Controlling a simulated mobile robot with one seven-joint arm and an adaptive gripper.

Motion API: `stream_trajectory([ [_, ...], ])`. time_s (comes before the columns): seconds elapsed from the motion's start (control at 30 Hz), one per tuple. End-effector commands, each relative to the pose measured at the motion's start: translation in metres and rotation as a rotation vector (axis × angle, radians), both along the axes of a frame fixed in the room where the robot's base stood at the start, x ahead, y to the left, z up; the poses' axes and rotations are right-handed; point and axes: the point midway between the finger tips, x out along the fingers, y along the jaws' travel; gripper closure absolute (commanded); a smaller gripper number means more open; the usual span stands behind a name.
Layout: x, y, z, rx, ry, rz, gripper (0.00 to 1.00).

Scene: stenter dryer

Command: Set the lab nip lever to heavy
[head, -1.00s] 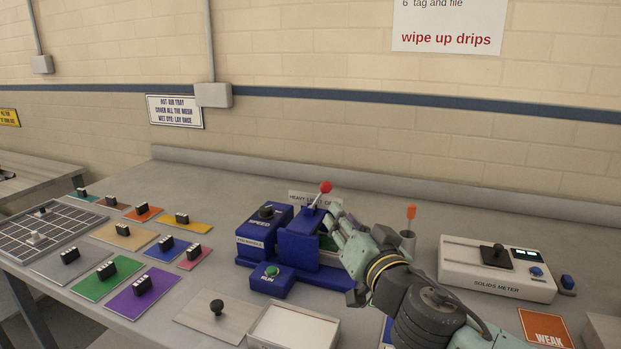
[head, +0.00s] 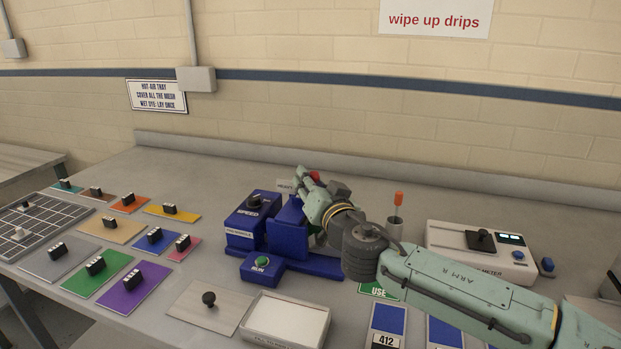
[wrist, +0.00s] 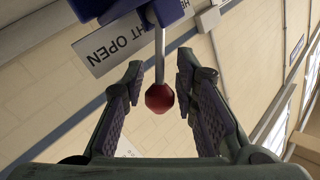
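The nip lever is a thin metal rod with a red ball knob (wrist: 160,98), rising from a blue housing (head: 287,226). In the head view the red knob (head: 314,175) is partly hidden by my gripper (head: 311,186). In the wrist view my gripper (wrist: 159,66) is open, with one finger on each side of the rod and knob. I see gaps on both sides, so neither finger appears to touch it. A white label (wrist: 112,45) behind the lever shows "HT OPEN" upside down; in the head view it is mostly covered.
The blue SPEED box (head: 252,216) stands left of the lever, and the RUN button box (head: 262,268) in front. A cup with an orange-handled tool (head: 397,206) and the solids meter (head: 478,252) are to the right. A white tray (head: 246,334) lies in front. Coloured sample cards lie left.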

Motion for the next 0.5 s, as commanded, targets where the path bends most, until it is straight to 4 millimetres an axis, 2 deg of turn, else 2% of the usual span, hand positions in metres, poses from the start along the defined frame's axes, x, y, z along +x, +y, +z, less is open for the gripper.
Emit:
stream_trajectory([
  [0.23,0.0010,0.0000,-0.0003,0.000,0.000,-0.001,0.73],
  [0.5,0.0009,-0.0001,-0.0002,0.001,0.000,-0.001,0.91],
])
